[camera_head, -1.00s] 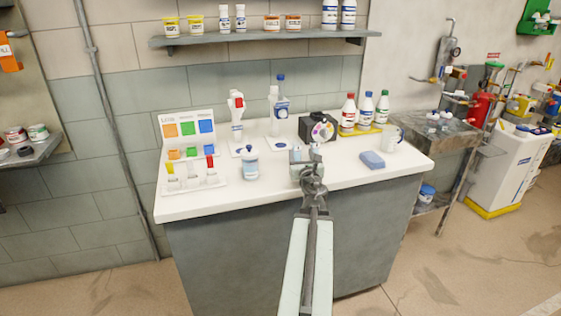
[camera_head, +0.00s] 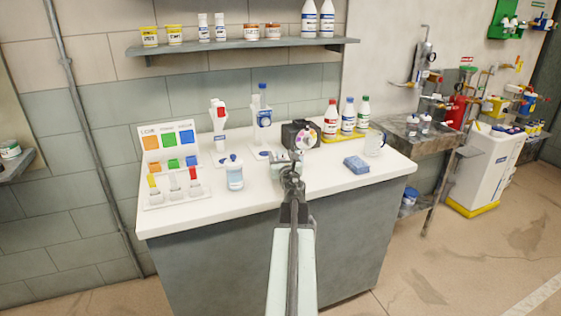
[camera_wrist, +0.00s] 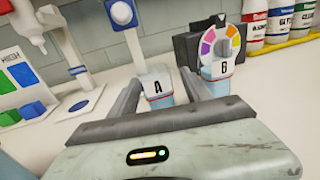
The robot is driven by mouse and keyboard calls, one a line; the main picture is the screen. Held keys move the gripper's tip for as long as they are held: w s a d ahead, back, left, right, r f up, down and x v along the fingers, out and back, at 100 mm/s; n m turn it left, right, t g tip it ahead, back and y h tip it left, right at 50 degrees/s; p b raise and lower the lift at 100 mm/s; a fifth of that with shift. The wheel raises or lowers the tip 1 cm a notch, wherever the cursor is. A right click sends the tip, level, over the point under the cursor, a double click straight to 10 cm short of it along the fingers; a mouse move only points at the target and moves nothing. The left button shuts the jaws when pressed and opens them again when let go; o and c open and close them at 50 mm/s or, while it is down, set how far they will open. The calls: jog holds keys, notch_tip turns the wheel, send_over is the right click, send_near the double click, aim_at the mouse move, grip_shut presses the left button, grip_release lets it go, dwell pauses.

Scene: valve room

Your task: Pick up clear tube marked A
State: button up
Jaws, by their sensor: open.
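The clear tube marked A (camera_wrist: 155,88) has a bluish body and a white label with a black A. It stands upright in the wrist view, between the two fingers of my gripper (camera_wrist: 164,84), which are apart and not closed on it. A second tube marked B (camera_wrist: 217,72) stands just right of the right finger. In the head view my gripper (camera_head: 291,172) is over the front middle of the white counter (camera_head: 215,205) and largely hides both tubes.
A dark device with a colour wheel (camera_wrist: 218,42) stands behind tube B. A blue-lidded jar (camera_head: 235,175) and a colour chart stand (camera_head: 168,143) are to the left. Bottles (camera_head: 347,116) stand on a yellow tray.

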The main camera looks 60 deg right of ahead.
jog(key=shift+w+d, duration=0.5)
jog(key=shift+d, duration=0.05)
jog(key=shift+a, duration=0.1)
grip_shut()
